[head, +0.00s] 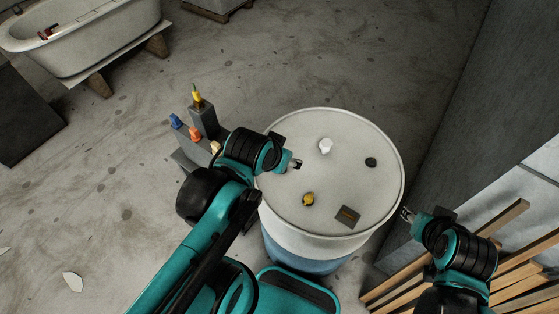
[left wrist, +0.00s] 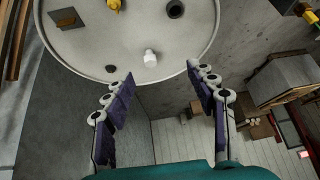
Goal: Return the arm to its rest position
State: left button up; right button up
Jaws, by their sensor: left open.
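My left gripper (head: 297,163) is over the left part of the pale drum top (head: 335,188) in the head view. In the left wrist view its two fingers are spread apart, and the left gripper (left wrist: 160,75) has nothing between them. My right gripper (head: 407,214) is just off the right side of the drum in the head view. It is small there, and I cannot tell whether its fingers are open or shut.
On the drum top are a white piece (head: 325,146), a dark round piece (head: 370,162), a yellow piece (head: 308,199) and a brown plate (head: 347,216). Timber slats (head: 515,275) lie right. A hull-like tub (head: 85,38) is upper left.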

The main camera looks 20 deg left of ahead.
pick_arm(q)
jog(key=shift+s+a+f+n+t, duration=0.1)
jog(key=shift+s+f+n+t, duration=0.2)
jog(key=shift+s+f+n, duration=0.25)
jog(key=shift+s, duration=0.1)
notch_tip(320, 180, down, 11)
jog(key=b, duration=1.1)
